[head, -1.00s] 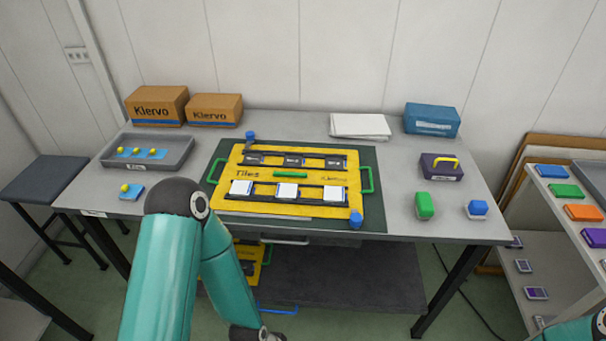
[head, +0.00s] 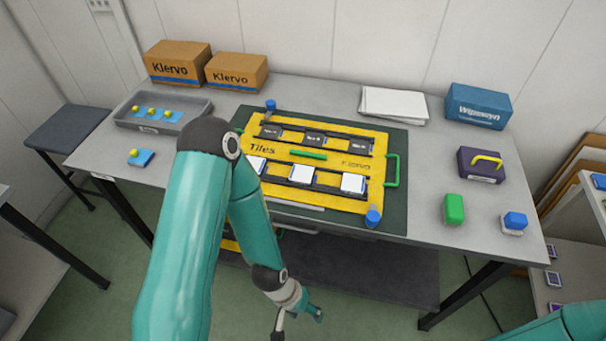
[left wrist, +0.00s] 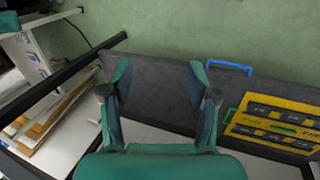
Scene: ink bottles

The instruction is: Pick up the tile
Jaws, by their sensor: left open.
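A yellow board marked "Tiles" (head: 330,155) lies on a dark green mat on the table. It holds a row of dark tiles (head: 315,137) at the back and a row of white tiles (head: 302,174) at the front; my arm partly hides the leftmost white one. A blue piece with a yellow knob (head: 145,158) lies alone on the table at left. My left gripper (head: 298,324) is open and empty in front of the table, below its top. Its spread fingers show in the left wrist view (left wrist: 160,78), above a dark lower shelf. My right gripper is out of view.
A grey tray (head: 198,120) holds several blue pieces with yellow knobs. Boxes (head: 178,64), papers (head: 394,104), a purple case (head: 480,165) and green (head: 454,209) and blue-topped (head: 515,222) items stand around the board. Another yellow board (left wrist: 275,123) is on the lower shelf.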

